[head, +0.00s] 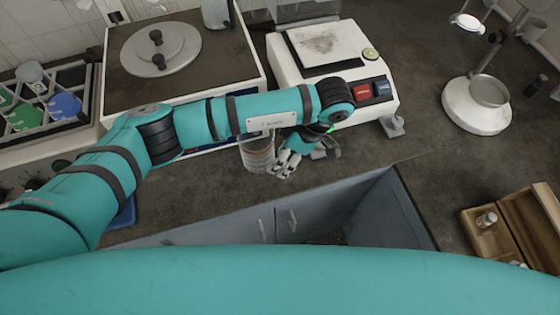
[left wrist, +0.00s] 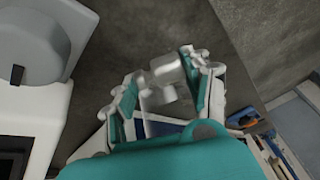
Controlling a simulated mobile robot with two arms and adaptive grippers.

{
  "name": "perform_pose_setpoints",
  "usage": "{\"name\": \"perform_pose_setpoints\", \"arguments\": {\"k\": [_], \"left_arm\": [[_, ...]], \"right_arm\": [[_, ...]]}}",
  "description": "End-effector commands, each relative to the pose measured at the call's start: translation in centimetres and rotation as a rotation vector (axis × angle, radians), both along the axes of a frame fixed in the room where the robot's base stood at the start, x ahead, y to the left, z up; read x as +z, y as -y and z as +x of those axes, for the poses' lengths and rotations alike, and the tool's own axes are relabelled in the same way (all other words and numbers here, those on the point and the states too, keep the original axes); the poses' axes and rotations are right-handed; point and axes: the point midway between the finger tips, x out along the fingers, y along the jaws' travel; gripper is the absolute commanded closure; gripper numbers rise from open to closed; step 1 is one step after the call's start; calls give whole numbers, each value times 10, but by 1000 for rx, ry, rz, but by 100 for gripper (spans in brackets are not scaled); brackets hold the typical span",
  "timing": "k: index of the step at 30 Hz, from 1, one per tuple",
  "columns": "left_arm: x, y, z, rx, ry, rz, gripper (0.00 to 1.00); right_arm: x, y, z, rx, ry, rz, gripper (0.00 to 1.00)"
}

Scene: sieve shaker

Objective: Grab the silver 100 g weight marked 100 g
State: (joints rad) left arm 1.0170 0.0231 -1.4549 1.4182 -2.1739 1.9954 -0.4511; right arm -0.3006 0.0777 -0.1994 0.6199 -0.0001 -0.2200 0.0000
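A small silver weight (head: 487,220) stands in an open wooden box (head: 475,240) at the right of the head view. Its marking is too small to read. My left gripper (head: 285,163) is over the counter in front of the white balance, far left of the box and close beside a clear beaker (head: 257,155). In the left wrist view its fingers (left wrist: 163,88) are spread apart. A pale, blurred grey shape (left wrist: 165,75) shows between them; I cannot tell what it is or whether they touch it. My right gripper is not in view.
The white balance (head: 385,105) with red and blue buttons stands behind my left gripper. A hotplate (head: 120,60) is at the left, with a bottle rack beside it. A white stand (head: 478,110) is at the back right. An opening in the counter (head: 400,215) lies in front.

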Motion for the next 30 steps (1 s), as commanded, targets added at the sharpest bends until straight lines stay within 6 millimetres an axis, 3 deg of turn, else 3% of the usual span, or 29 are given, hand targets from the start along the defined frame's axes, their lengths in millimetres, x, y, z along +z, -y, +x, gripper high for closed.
{"name": "perform_pose_setpoints", "arguments": {"k": [1,8,20,30], "left_arm": [[0,0,0,0,1,0,62],[0,0,0,0,1,0,91],[10,11,-3,-3,4,-2,91],[44,69,-26,-6,5,-1,91]], "right_arm": [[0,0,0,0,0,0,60],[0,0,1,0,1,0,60],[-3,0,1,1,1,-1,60],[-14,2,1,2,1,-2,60]]}}
